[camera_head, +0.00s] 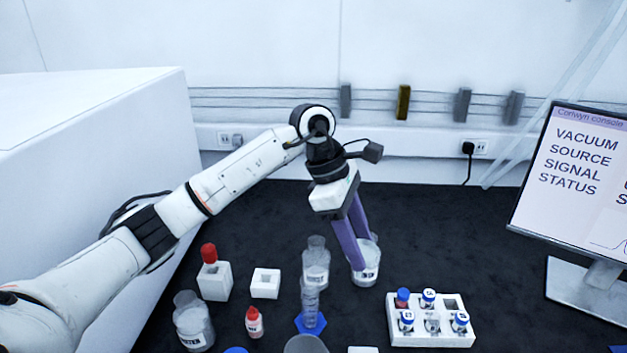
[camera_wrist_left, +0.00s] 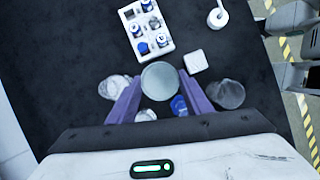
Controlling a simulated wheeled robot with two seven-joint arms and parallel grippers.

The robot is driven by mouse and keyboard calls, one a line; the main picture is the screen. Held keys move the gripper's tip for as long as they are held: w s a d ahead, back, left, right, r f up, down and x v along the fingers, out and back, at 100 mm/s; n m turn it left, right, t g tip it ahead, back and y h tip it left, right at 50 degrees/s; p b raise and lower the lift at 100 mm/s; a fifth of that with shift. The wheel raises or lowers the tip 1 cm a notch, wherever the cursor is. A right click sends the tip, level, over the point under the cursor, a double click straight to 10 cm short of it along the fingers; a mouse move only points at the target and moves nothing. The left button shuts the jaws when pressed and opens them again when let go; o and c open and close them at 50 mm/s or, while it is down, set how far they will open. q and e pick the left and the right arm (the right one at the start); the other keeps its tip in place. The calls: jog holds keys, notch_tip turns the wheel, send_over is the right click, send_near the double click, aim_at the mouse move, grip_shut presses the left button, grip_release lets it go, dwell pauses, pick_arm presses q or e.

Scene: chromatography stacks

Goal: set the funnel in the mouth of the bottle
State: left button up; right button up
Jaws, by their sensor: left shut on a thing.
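My left gripper (camera_head: 365,254) reaches down with its purple fingers over the back middle of the table. In the left wrist view the fingers (camera_wrist_left: 159,77) close on a pale round thing (camera_wrist_left: 160,83), which looks like the funnel seen from above. In the head view I cannot separate it from the clear labelled vessel (camera_head: 367,274) behind the fingertips. A clear labelled bottle (camera_head: 316,264) with a narrow neck stands upright just left of the fingers. Another clear bottle (camera_head: 193,325) stands at the front left. My right gripper is out of view.
A blue-footed cylinder (camera_head: 311,303) stands before the middle bottle, with a round clear vessel (camera_head: 306,344) nearer. The monitor (camera_head: 580,180) bounds the right. The table's back right is clear.

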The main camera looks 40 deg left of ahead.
pick_arm(q)
jog(key=w+a+r+n+t+y+p, duration=0.1)
jog(key=w+a+r+n, duration=0.1)
jog(key=a+n, duration=0.3)
jog(key=w+a+r+n+t+y+p, duration=0.1)
jog(key=a+r+n+t, duration=0.2)
jog(key=a, duration=0.4)
jog(key=shift+n+g, duration=0.4)
jog(key=shift+g, duration=0.3)
jog(key=shift+w+a+f+b, duration=0.1)
jog(key=shift+a+f+b, duration=0.05)
jog(key=shift+f+b, duration=0.85)
jog(key=shift+w+a+f+b, duration=0.1)
jog(key=shift+f+b, duration=0.7)
jog(key=shift+f, duration=0.4)
jog(key=shift+p, duration=0.35)
jog(key=shift+f, duration=0.15)
jog(key=shift+f+b, duration=0.9)
jog(key=shift+f, duration=0.25)
jog(key=shift+f, duration=0.15)
jog(key=shift+f+b, duration=0.35)
jog(key=shift+f, duration=0.2)
